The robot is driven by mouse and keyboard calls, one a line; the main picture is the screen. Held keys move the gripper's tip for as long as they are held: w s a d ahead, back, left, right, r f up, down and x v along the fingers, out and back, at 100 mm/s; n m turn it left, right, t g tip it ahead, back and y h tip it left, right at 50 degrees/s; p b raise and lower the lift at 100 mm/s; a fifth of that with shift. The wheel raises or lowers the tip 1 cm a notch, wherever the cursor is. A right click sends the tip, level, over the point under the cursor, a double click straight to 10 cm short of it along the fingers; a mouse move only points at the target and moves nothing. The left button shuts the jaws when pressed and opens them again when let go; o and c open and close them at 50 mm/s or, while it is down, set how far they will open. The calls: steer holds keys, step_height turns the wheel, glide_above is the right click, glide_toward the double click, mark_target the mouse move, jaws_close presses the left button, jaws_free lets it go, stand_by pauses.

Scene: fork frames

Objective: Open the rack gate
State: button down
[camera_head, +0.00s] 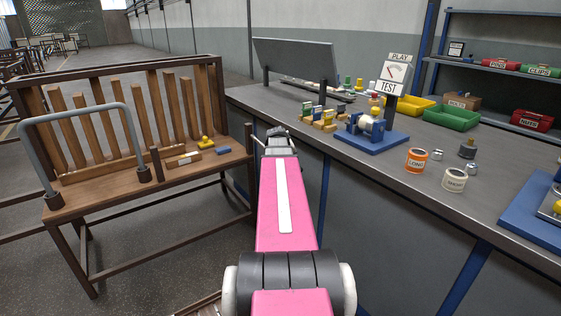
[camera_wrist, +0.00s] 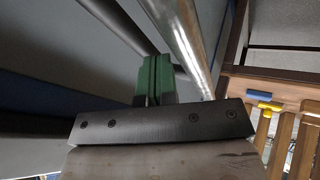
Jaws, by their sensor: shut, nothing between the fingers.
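The wooden rack (camera_head: 100,201) stands at the left in the head view, with several upright slats along its back. A grey U-shaped tube, which looks like the gate (camera_head: 78,111), stands upright at its front left, its ends in dark sockets on the shelf. My gripper (camera_head: 276,139) is at the end of my pink arm, between the rack's right end and the workbench, clear of the grey tube. In the wrist view its green fingers (camera_wrist: 154,80) are shut and empty. A shiny metal bar (camera_wrist: 185,45) passes close by them; I cannot tell what it belongs to.
A yellow piece (camera_head: 206,142) and a blue block (camera_head: 223,150) lie on the rack's shelf. The workbench (camera_head: 400,185) runs along the right, bearing a blue test stand (camera_head: 370,140), cans and bins. A dark rack post (camera_head: 249,150) stands just left of my gripper.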

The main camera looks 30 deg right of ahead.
steer(key=shift+d, duration=0.4)
steer(key=v, duration=1)
steer(key=shift+s+d, duration=0.15)
steer(key=shift+s, duration=0.15)
steer(key=a+f+n+y, duration=0.1)
steer(key=a+f+y, duration=0.1)
steer(key=a+f, duration=0.65)
steer(key=a+f+n+y, duration=0.1)
steer(key=a+f, duration=0.4)
steer(key=a, duration=0.7)
steer(key=s+a+f+g+y, duration=0.1)
steer(key=s+a+f, duration=0.1)
steer(key=a, duration=0.4)
steer(key=s+a+f+g+y, duration=0.1)
steer(key=s+a+f, duration=0.2)
steer(key=a+f, duration=0.2)
steer(key=s+a+f+n+g+y, duration=0.1)
steer(key=s+a+f, duration=0.1)
steer(key=a, duration=0.7)
steer(key=shift+s+f, duration=0.35)
steer(key=shift+f, duration=0.55)
